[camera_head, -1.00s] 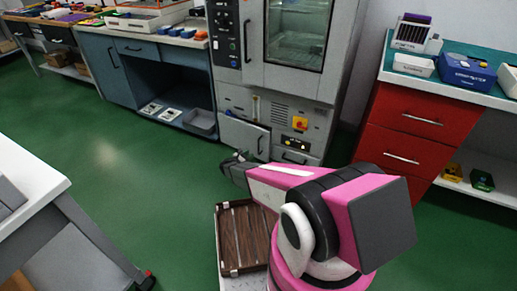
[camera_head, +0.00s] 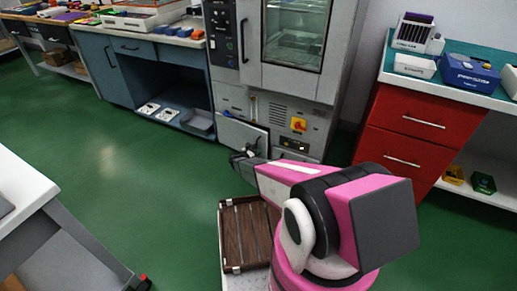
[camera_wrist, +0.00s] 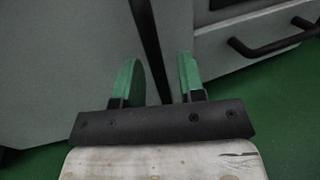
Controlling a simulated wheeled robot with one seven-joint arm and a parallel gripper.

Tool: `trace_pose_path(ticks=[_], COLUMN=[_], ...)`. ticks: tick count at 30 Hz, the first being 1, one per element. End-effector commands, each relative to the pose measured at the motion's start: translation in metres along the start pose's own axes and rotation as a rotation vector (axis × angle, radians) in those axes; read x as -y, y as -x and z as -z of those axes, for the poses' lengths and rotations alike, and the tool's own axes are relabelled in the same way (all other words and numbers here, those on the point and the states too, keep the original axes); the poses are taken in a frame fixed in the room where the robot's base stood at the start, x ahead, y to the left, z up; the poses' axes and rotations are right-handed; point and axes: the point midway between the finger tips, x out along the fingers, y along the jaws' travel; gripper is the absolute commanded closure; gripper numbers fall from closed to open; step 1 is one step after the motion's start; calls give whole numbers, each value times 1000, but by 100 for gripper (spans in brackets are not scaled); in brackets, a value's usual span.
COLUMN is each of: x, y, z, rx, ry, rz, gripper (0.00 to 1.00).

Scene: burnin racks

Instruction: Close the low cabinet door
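The low cabinet door (camera_head: 241,133) is a plain grey panel at the lower left of the tall grey oven unit. It stands slightly ajar, with a dark gap along its right edge. In the wrist view, the door panel (camera_wrist: 65,65) fills the left side, and its dark edge gap runs down toward the space between my fingers. My gripper (camera_head: 240,157) is low in front of the door. In the wrist view, my gripper (camera_wrist: 158,78) has its two green fingers apart with nothing held. I cannot tell whether a finger touches the door.
A drawer with a black bar handle (camera_wrist: 275,40) is right of the door. A blue bench (camera_head: 135,75) stands left of the oven unit (camera_head: 285,85), and a red drawer cabinet (camera_head: 410,135) right. A white table (camera_head: 20,195) is at the near left. Green floor between is clear.

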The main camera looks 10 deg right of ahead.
Motion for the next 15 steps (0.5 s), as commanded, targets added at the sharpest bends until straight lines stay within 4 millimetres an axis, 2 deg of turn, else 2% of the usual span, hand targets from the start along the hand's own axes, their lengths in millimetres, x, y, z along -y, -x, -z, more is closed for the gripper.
trace_pose_path(ticks=[8, 12, 15], x=[0, 0, 0], y=[-2, -2, -2], z=[0, 0, 0], rx=[0, -1, -1], ry=[0, -1, -1], rz=[-1, -1, 0], gripper=[63, 100, 100])
